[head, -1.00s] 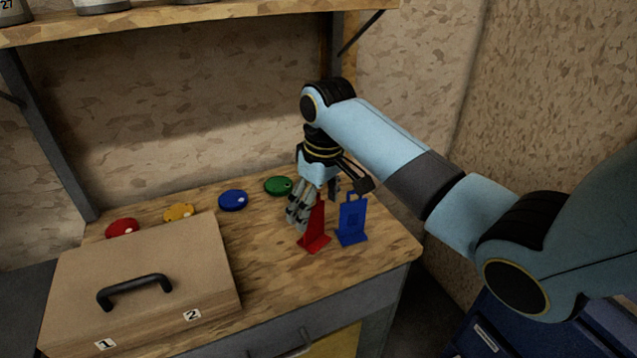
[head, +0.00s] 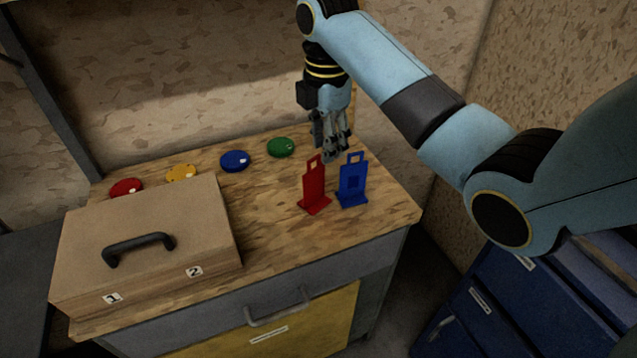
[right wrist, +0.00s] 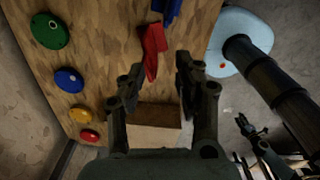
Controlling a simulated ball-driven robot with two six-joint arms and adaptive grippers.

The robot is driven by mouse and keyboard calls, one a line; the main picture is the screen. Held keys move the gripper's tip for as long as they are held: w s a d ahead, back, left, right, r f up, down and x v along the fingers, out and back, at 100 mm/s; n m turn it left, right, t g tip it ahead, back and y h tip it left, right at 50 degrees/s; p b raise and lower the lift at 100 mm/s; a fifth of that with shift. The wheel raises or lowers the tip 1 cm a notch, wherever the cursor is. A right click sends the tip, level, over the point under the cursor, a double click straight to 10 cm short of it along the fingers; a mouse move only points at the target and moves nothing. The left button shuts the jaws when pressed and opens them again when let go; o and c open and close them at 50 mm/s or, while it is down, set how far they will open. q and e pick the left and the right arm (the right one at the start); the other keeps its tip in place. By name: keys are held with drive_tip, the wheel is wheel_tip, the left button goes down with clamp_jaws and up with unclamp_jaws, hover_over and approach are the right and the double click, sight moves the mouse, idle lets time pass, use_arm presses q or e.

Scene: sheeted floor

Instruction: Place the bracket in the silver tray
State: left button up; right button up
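Two upright stand-like pieces, one red (head: 313,188) and one blue (head: 353,183), stand side by side on the wooden worktop near its right end. Either may be the bracket; I cannot tell which. Both show at the top of the right wrist view, the red one (right wrist: 153,48) left of the blue one (right wrist: 169,10). My right gripper (head: 331,152) is just behind and above them, pointing down. Its fingers (right wrist: 157,72) are apart with nothing between them. No silver tray shows. A dark claw-like shape, apparently my left gripper (right wrist: 251,128), is small at the lower right.
A wooden case (head: 150,240) with a black handle and labels 1 and 2 covers the worktop's left front. Red (head: 126,187), yellow (head: 181,173), blue (head: 235,161) and green (head: 280,147) discs line the back. Blue drawers (head: 510,300) stand right. The worktop's middle is clear.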

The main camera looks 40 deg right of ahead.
sight(315, 158)
drive_tip(key=f, duration=0.1)
drive_tip(key=w+a+f+n, duration=0.1)
drive_tip(key=f+n+p, duration=0.1)
drive_tip(key=f, duration=0.1)
drive_tip(key=shift+w+a, duration=0.2)
drive_tip(key=shift+w, duration=0.05)
wheel_tip(315, 158, down, 5)
drive_tip(key=shift+w+f+p, duration=0.15)
drive_tip(key=shift+f+p, duration=0.05)
drive_tip(key=shift+p, duration=0.1)
clamp_jaws()
